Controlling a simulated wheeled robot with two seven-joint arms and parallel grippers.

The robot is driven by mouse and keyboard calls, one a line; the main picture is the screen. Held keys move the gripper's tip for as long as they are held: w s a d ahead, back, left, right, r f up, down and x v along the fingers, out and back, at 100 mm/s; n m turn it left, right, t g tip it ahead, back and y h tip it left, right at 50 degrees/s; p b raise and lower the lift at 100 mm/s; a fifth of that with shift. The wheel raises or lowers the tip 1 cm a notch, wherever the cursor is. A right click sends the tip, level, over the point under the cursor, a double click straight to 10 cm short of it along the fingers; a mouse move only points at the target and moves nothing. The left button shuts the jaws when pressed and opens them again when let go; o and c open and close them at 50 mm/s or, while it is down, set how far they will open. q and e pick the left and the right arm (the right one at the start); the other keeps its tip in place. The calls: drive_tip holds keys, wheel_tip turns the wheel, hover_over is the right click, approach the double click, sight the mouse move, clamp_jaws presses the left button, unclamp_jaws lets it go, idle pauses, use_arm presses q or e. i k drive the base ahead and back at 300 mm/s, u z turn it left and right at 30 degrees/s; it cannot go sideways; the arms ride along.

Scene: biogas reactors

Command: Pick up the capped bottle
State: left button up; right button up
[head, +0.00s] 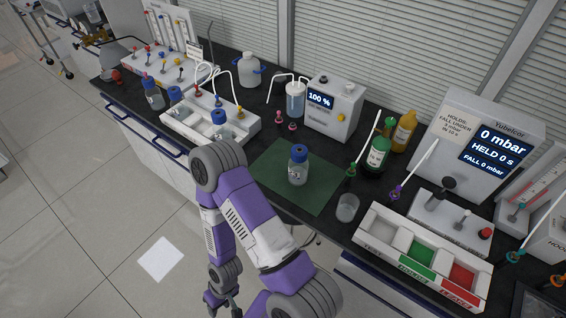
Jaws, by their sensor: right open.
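A clear glass bottle with a blue cap (298,170) stands upright on the green mat (265,165) in the middle of the bench. Other blue-capped bottles are at the left: one (153,95) stands behind the white rack (243,128), and others stand in or by that rack, partly hidden. My right gripper (222,307) is open and empty. It hangs low in front of the bench, over the floor and well away from the bottle on the mat. My left gripper is not in view.
A small clear cup (347,207) stands right of the mat. Further right are a bin tray (388,240) with grey, green and red compartments and a pressure display (490,150). Green (377,157) and amber bottles (404,130) and a pump box (333,110) stand behind.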

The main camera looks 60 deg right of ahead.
sight(297, 172)
drive_tip(key=i, duration=2.2)
drive_tip(key=z, duration=3)
